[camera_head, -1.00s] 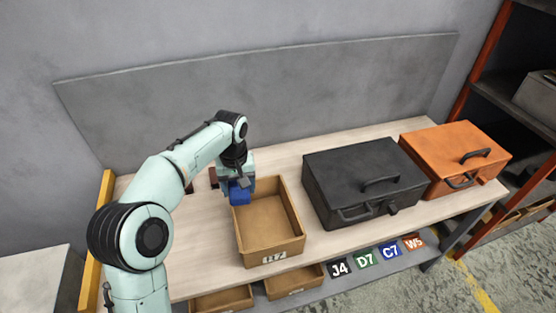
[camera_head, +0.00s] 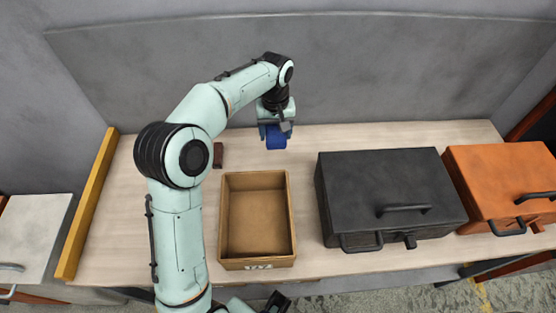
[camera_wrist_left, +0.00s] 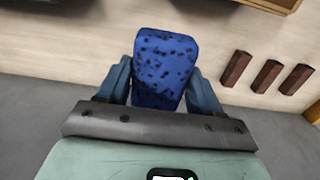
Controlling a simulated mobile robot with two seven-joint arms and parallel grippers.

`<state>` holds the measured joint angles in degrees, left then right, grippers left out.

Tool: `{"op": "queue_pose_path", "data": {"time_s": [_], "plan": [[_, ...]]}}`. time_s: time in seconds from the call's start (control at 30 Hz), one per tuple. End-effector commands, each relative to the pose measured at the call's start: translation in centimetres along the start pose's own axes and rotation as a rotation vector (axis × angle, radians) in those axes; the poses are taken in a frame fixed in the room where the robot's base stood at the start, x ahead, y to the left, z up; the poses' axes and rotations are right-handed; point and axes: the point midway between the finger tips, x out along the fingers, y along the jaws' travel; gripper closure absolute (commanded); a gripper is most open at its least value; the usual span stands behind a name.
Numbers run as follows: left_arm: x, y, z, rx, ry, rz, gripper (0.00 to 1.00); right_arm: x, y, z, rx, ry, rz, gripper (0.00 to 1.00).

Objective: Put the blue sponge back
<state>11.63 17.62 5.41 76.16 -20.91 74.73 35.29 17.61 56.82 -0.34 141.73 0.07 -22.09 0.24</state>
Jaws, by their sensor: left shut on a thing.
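The blue sponge (camera_head: 276,137) is held in my left gripper (camera_head: 276,132), over the back part of the table behind the open box. In the left wrist view the blue sponge (camera_wrist_left: 163,68) is speckled with dark spots and sits between the two blue-grey fingers of my left gripper (camera_wrist_left: 163,85), which are shut on it. I cannot tell the exact gap between sponge and tabletop. My right gripper does not clearly show.
An open brown box (camera_head: 225,220) stands empty on the pale table (camera_head: 120,220). A black case (camera_head: 390,190) and an orange case (camera_head: 505,180) stand to its right. Dark red blocks (camera_wrist_left: 267,76) lie near the gripper. A grey board (camera_head: 330,70) stands behind.

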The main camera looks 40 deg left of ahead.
Motion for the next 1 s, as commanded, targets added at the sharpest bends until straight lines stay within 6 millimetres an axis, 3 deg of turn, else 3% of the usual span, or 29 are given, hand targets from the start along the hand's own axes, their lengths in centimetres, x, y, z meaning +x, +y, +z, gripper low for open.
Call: {"op": "queue_pose_path", "data": {"time_s": [0.1, 0.3, 0.53, 0.8, 1.0], "plan": [[3.6, -0.1, 0.1, 0.0, -0.005, -0.004, 0.59, 0.7, 0.3, 0.1, 0.001, -0.003, 0.001, 0.57], [7.5, 0.0, 0.1, -0.001, -0.003, -0.001, 0.59, 1.1, 0.4, 0.1, 0.001, -0.004, 0.001, 0.57], [9.4, 0.0, 0.0, 0.001, -0.001, -0.001, 0.59, 1.3, 0.5, 0.1, 0.001, -0.004, 0.001, 0.57], [13.8, 0.0, 0.0, 0.0, -0.002, -0.001, 0.59, 1.6, 0.6, 0.2, 0.002, -0.006, 0.002, 0.57], [14.2, 0.0, 0.0, 0.0, 0.001, 0.0, 0.59, 1.6, 0.6, 0.2, 0.002, -0.005, 0.002, 0.57]]}}
